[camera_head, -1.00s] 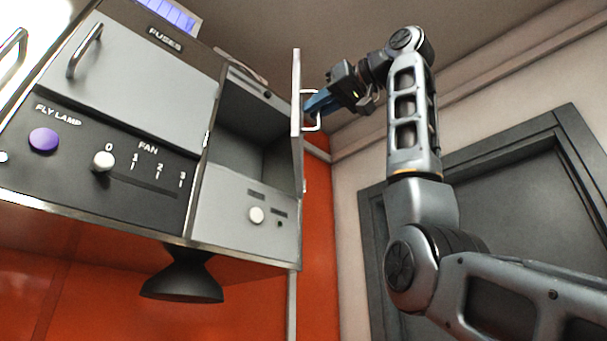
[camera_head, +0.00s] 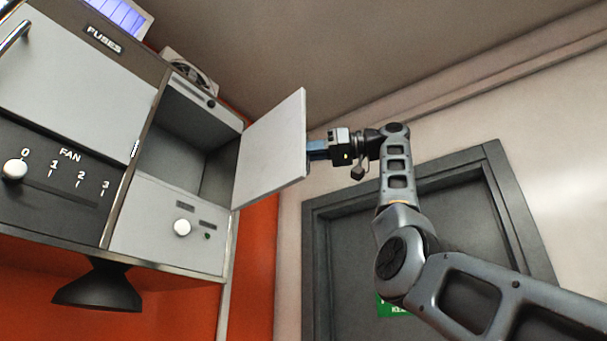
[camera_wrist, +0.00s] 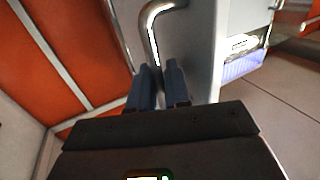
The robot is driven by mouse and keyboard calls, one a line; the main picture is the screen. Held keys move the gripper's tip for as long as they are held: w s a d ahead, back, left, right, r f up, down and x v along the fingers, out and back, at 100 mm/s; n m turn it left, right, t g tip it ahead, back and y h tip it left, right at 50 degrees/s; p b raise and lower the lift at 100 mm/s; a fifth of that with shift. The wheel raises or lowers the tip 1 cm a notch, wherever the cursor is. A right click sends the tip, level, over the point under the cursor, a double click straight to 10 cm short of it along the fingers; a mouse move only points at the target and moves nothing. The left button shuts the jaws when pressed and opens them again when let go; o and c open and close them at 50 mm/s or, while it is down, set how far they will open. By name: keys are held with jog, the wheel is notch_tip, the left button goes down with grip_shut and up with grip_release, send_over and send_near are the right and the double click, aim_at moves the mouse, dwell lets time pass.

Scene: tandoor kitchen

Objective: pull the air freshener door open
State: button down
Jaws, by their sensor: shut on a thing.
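The air freshener door (camera_head: 271,152) is a light grey panel that stands well open at the right side of a grey compartment (camera_head: 195,140). Its inner face shows in the head view, and its handle is hidden behind it there. In the wrist view, the metal bar handle (camera_wrist: 150,28) stands out from the door's outer face (camera_wrist: 198,50). My gripper (camera_head: 318,150) is at the far side of the door. Its two blue fingers (camera_wrist: 158,88) are shut on the lower end of the handle in the wrist view.
Below the compartment is a panel with a white knob (camera_head: 182,227). A fan dial (camera_head: 15,169) and a closed fuses door (camera_head: 75,75) are to the left. A dark lamp (camera_head: 98,288) hangs below. A dark grey door (camera_head: 345,255) is in the wall behind my arm.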

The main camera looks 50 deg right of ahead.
jog(key=shift+w+d+n+g+y, duration=0.1)
jog(key=shift+d+n+g+y, duration=0.2)
jog(key=shift+d+y, duration=0.3)
jog(key=c, duration=1.3)
grip_release()
jog(key=b+v, duration=0.1)
jog(key=v, duration=0.6)
jog(key=shift+s+d, duration=0.25)
jog(key=shift+s, duration=0.05)
